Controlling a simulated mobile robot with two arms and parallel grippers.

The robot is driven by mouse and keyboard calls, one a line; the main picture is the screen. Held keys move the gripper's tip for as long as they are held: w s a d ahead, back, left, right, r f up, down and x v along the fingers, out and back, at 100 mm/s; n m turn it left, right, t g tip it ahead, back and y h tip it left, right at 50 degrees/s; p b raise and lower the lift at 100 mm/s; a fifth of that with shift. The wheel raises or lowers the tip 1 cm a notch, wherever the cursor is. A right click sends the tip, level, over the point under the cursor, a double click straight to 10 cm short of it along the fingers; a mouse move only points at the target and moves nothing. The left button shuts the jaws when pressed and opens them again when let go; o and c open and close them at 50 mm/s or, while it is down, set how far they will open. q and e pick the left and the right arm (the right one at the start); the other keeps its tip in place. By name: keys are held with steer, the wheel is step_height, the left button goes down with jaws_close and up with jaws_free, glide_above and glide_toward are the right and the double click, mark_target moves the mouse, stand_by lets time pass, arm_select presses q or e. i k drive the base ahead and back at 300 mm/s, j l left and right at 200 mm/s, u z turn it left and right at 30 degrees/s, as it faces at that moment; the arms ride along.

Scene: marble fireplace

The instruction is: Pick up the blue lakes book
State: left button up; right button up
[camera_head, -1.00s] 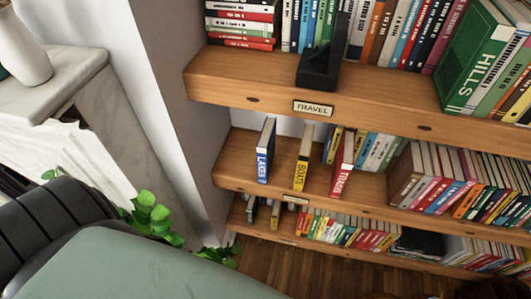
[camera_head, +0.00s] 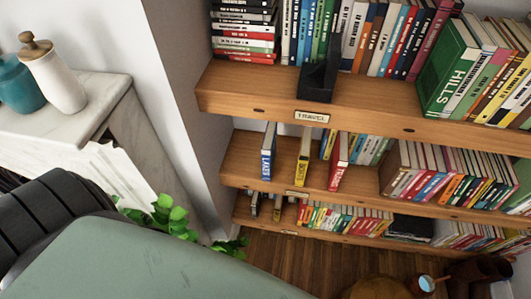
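The blue lakes book (camera_head: 268,152) stands upright on the middle shelf (camera_head: 236,165), near its left end. Its blue spine faces me, with "LAKES" in white letters. A yellow book (camera_head: 303,160) stands to its right, with a gap between them, and a red "TRAINS" book (camera_head: 338,163) stands farther right. Nothing touches the blue book on its visible sides. Neither of my grippers shows in the view.
The upper shelf (camera_head: 230,90), with a "TRAVEL" label (camera_head: 311,117), juts out above. A green plant (camera_head: 165,215) grows low at the left. A marble mantel (camera_head: 90,112) carries a white vase (camera_head: 55,80) and a teal vase (camera_head: 20,90). Wooden floor (camera_head: 285,262) shows below.

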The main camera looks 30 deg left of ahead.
mark_target(269, 147)
steer(key=k+j+z, duration=0.1)
steer(key=k+z, duration=0.25)
steer(key=k, duration=0.65)
